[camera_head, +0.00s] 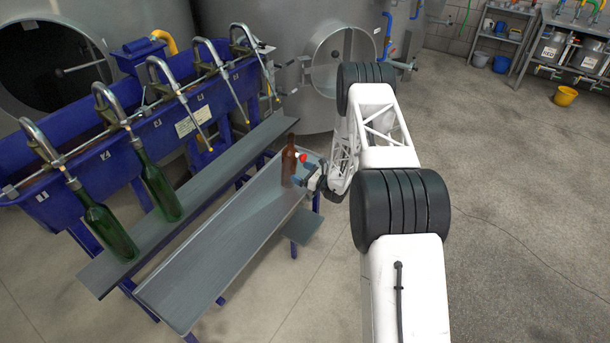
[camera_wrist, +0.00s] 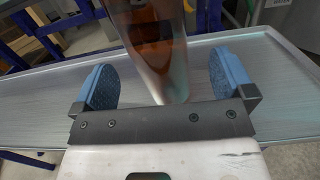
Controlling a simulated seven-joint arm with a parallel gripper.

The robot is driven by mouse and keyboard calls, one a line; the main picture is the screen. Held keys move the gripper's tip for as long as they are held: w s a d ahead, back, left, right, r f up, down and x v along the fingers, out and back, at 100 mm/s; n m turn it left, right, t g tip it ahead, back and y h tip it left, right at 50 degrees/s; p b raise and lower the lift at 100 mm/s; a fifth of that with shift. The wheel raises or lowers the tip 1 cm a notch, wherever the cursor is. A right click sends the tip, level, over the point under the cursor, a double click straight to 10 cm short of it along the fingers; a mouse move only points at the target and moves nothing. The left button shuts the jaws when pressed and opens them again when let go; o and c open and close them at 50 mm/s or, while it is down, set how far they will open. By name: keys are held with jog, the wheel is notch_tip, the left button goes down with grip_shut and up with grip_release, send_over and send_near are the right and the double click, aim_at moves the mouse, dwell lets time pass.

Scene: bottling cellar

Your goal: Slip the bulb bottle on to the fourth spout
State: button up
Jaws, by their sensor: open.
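A brown glass bottle (camera_head: 289,163) stands upright at the far end of the grey tray (camera_head: 216,247). It also shows in the wrist view (camera_wrist: 153,40), where its top is cut off; I cannot make out a bulb shape. My gripper (camera_head: 300,172) is at the bottle from the right. In the wrist view my gripper (camera_wrist: 162,85) is open, with a blue pad on each side of the bottle and a gap at both sides. The fourth spout from the left (camera_head: 226,80) is empty, its tip hanging over the shelf behind the tray.
Several spouts line the blue filler trough (camera_head: 100,165). Green bottles (camera_head: 106,230) (camera_head: 158,190) sit on the two leftmost spouts, above the grey shelf (camera_head: 200,195). The third and fifth spouts are empty. Steel tanks (camera_head: 315,60) stand behind.

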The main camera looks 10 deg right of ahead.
aim_at(294, 169)
jog(key=shift+x, duration=1.55)
jog(key=shift+w+a, duration=0.4)
jog(key=shift+w, duration=0.05)
jog(key=shift+w+a+r, duration=0.1)
jog(key=shift+w+a, duration=0.4)
jog(key=shift+w+a, duration=0.35)
jog(key=c, duration=1.2)
jog(key=shift+r, duration=0.1)
